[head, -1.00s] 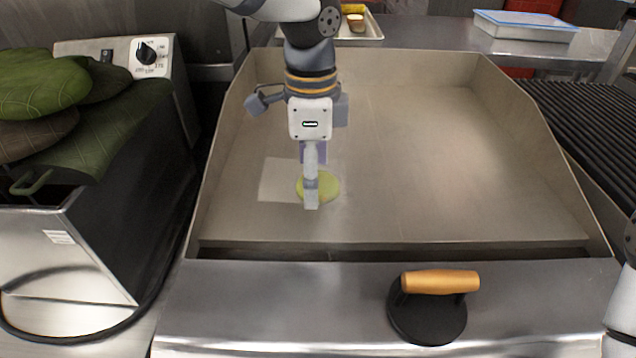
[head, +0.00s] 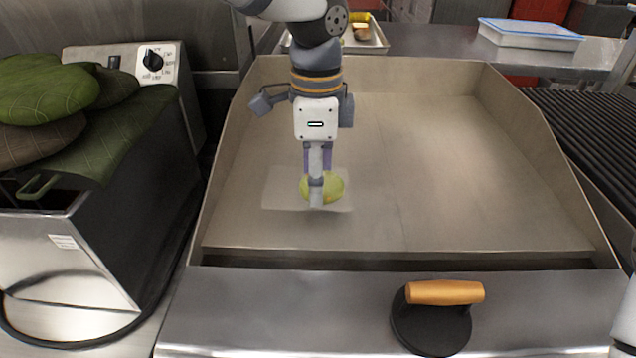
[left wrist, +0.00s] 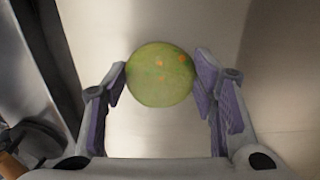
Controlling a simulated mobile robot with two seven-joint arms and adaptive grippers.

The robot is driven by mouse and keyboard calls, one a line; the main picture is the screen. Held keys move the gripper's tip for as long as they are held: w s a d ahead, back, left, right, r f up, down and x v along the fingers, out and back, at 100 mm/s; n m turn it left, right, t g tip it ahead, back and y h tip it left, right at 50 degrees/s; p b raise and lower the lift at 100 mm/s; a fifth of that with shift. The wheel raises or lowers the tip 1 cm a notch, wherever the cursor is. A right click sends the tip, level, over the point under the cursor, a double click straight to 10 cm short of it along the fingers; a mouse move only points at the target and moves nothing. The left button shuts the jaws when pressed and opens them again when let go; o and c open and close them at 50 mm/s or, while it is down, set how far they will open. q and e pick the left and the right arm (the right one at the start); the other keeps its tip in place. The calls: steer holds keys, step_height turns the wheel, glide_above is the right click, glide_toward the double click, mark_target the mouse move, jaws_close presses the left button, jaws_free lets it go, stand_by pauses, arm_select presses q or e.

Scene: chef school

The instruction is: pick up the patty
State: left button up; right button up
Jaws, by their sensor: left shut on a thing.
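The patty (head: 335,187) is a round yellow-green disc with orange flecks, over the left front part of the flat griddle. My left gripper (head: 316,198) points down and is shut on the patty, partly covering it in the head view. In the left wrist view the patty (left wrist: 158,88) sits between the two purple-padded fingers, one on each side of its rim. Whether it is clear of the surface is hard to tell. My right gripper is not in view.
A pale square sheet (head: 283,190) lies under the patty on the griddle (head: 450,170). Raised walls edge the griddle. A black press with a wooden handle (head: 445,292) stands on the front ledge. A dark appliance with green mitts (head: 45,90) is at left.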

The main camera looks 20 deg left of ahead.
arm_select(q)
steer(key=s+d+r+p, duration=0.1)
steer(key=s+d+r, duration=0.7)
steer(key=s+r, duration=0.3)
steer(key=shift+d, duration=0.35)
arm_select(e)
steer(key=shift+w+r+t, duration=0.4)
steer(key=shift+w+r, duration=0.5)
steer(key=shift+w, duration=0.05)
arm_select(q)
steer(key=shift+r, duration=0.1)
